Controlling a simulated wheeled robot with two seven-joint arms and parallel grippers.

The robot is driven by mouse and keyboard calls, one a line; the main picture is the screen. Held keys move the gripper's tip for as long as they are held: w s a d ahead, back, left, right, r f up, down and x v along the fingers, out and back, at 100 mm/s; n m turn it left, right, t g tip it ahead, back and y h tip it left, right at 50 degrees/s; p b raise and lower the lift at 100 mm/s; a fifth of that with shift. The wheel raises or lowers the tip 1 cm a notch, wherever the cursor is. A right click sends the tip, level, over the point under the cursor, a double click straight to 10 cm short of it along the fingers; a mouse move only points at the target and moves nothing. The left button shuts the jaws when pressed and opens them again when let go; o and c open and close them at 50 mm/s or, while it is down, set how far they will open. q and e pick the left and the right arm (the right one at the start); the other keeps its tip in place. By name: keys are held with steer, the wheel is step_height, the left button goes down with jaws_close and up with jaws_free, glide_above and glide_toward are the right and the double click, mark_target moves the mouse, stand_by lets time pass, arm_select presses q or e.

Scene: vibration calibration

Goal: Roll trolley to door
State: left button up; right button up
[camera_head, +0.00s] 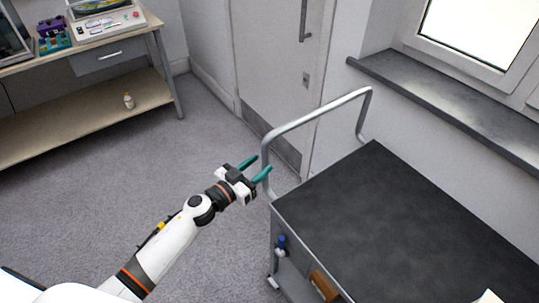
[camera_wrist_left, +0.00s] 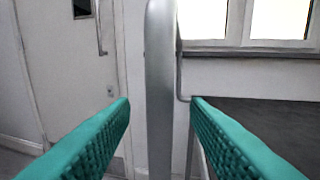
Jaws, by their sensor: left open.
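The trolley has a dark top (camera_head: 400,220) and a grey tubular handle (camera_head: 318,117) at its end nearest the door. The white door (camera_head: 275,60) with its lever handle is behind the trolley handle. My left gripper (camera_head: 258,168) is open, with teal fingers close to the handle's left upright. In the left wrist view the handle's upright tube (camera_wrist_left: 160,90) stands between the two open fingers, with gaps on both sides. The door also shows at the left of that view (camera_wrist_left: 60,80). My right gripper is in neither view.
A workbench (camera_head: 95,60) with devices on top and a small bottle (camera_head: 128,100) on its lower shelf stands at the upper left. A window sill (camera_head: 450,100) runs along the right wall beside the trolley. Grey carpet (camera_head: 190,130) is clear left of the trolley.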

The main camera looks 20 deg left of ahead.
arm_select(q)
steer(key=x, duration=0.5)
steer(key=shift+w, duration=0.1)
jaws_close()
